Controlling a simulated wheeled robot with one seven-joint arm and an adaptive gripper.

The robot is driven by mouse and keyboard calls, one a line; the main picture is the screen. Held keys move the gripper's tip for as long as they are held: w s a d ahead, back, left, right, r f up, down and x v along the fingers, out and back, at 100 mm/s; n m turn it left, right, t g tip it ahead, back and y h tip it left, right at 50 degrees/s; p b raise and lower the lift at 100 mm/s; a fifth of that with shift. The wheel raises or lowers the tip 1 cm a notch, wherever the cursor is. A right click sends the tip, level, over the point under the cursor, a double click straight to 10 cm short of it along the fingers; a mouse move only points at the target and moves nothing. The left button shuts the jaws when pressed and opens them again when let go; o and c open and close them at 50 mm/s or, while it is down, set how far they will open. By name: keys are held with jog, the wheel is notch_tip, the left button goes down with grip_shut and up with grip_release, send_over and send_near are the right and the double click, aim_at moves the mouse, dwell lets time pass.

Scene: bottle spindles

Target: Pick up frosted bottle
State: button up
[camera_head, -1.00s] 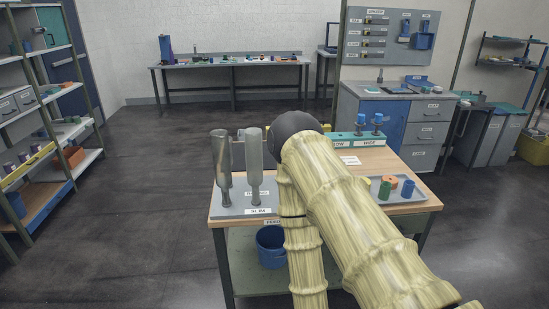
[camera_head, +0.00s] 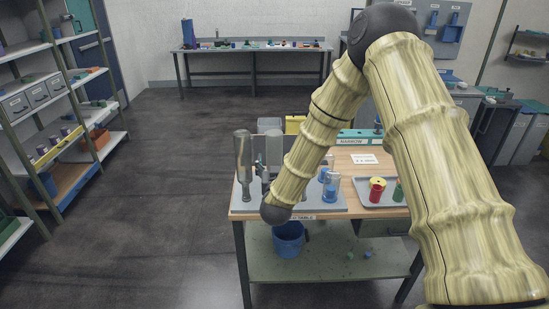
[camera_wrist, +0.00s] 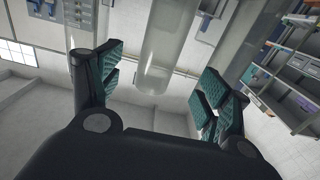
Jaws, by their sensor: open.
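The frosted bottle (camera_head: 269,126) appears to be the pale, whitish one standing upside down on the grey spindle board, partly hidden behind my arm in the head view. In the wrist view the pale bottle (camera_wrist: 163,50) hangs between my finger pads, its rounded base end toward the camera. My gripper (camera_wrist: 161,64) is open, with teal ribbed pads on either side of it and visible gaps to both. I cannot tell how deep the bottle lies between them. In the head view my gripper is mostly hidden by my forearm.
A darker grey bottle (camera_head: 243,160) stands close to the left, and a clear bottle over a blue spindle (camera_head: 330,181) stands to the right. A grey tray (camera_head: 365,201) holds red and green pieces. A blue bucket (camera_head: 288,240) sits on the lower shelf.

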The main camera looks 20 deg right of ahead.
aim_at(274, 152)
jog(key=p+x, duration=0.1)
jog(key=x, duration=0.3)
jog(key=shift+w, duration=0.2)
jog(key=shift+w+d+p, duration=0.2)
jog(key=shift+w+p, duration=0.35)
jog(key=shift+p, duration=0.15)
jog(key=shift+f+p+x, duration=0.15)
jog(key=shift+p+x, duration=0.35)
jog(key=shift+x, duration=0.5)
jog(key=shift+f+p+x, duration=0.15)
jog(key=shift+p+x, duration=0.3)
jog(key=shift+x, duration=0.5)
jog(key=c, duration=1.4)
